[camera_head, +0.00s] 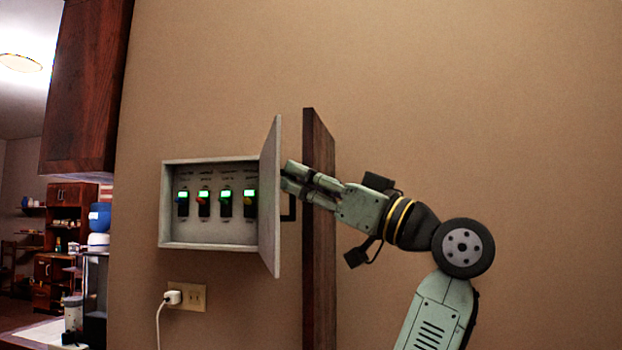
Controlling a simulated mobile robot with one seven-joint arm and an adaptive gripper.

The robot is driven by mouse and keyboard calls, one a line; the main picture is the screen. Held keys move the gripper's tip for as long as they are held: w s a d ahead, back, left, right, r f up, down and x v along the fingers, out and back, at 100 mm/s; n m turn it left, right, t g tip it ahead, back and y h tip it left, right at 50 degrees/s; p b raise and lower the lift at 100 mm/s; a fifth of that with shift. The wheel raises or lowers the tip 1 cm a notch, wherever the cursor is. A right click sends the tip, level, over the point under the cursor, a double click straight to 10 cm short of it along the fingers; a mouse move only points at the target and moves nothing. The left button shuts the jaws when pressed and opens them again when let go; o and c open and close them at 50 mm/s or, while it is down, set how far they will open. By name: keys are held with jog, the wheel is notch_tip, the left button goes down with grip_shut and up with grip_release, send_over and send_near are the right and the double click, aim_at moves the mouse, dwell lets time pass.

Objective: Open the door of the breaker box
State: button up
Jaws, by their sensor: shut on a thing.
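The breaker box (210,246) is mounted on the tan wall, with several switches with green lights (203,203) showing inside. Its grey door (270,200) is hinged on the right and stands swung out from the box, seen nearly edge-on. A dark handle (291,208) sticks out on the door's right side. My gripper (287,178) reaches in from the right, its fingers at the door's outer face just above the visible part of the handle. It is shut on the handle, though the fingertips are partly hidden and the exact contact is hard to see.
A dark wood upright panel (320,230) stands right of the box, behind my gripper. A wall outlet (195,297) with a white plug (172,297) and cord is below. A dark wood cabinet (85,85) hangs at the upper left. The wall at right is bare.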

jog(key=shift+w+a+f, duration=0.15)
jog(key=shift+w+f, duration=0.15)
jog(key=shift+w, duration=0.25)
jog(key=shift+f, duration=0.1)
jog(key=v, duration=1.2)
jog(key=shift+s+r, duration=0.35)
jog(key=shift+s, duration=0.15)
